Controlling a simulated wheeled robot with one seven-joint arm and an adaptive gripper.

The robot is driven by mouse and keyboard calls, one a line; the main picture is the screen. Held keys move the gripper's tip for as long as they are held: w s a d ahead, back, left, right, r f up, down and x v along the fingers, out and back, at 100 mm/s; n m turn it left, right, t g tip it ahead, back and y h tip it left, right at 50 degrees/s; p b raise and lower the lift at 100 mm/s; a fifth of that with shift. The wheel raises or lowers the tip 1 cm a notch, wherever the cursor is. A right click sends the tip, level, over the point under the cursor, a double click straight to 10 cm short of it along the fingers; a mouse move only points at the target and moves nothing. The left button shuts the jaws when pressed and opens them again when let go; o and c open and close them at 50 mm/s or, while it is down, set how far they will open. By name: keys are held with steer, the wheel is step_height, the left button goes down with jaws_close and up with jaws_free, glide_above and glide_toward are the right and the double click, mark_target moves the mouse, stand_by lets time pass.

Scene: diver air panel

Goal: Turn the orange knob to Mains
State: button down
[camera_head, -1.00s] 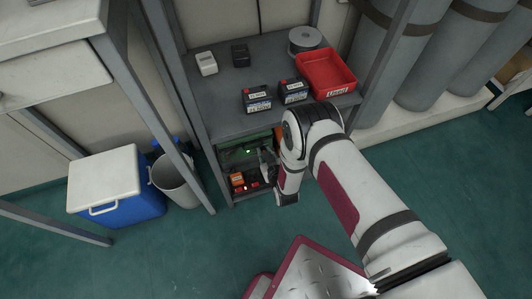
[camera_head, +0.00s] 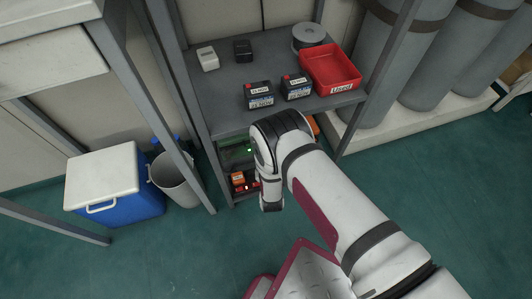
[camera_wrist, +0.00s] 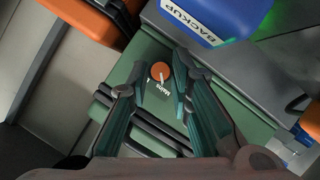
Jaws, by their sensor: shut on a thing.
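The small round orange knob (camera_wrist: 160,72) is on a green panel (camera_wrist: 150,50) in the wrist view. A pale pointer line on the knob appears to run down toward the white lettering "Mains" (camera_wrist: 165,88), but its exact alignment is too small to tell. My gripper (camera_wrist: 159,74) has one dark finger on each side of the knob and is shut on it. In the head view the green panel (camera_head: 234,153) shows partly in the lower shelf bay, and my arm hides the knob and the fingers.
A blue box marked "BACKUP" (camera_wrist: 207,17) sits close to the knob. Orange items (camera_wrist: 101,14) are at upper left in the wrist view. The shelf above (camera_head: 222,90) holds batteries and a red "Used" tray (camera_head: 331,72). A blue cooler (camera_head: 118,185) and grey bin (camera_head: 178,180) stand left.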

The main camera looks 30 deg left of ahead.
steer(key=c, duration=1.4)
jaws_free()
steer(key=shift+c, duration=0.2)
steer(key=shift+s, duration=0.1)
steer(key=v, duration=1.1)
steer(key=shift+s+d+r, duration=0.2)
steer(key=shift+s, duration=0.1)
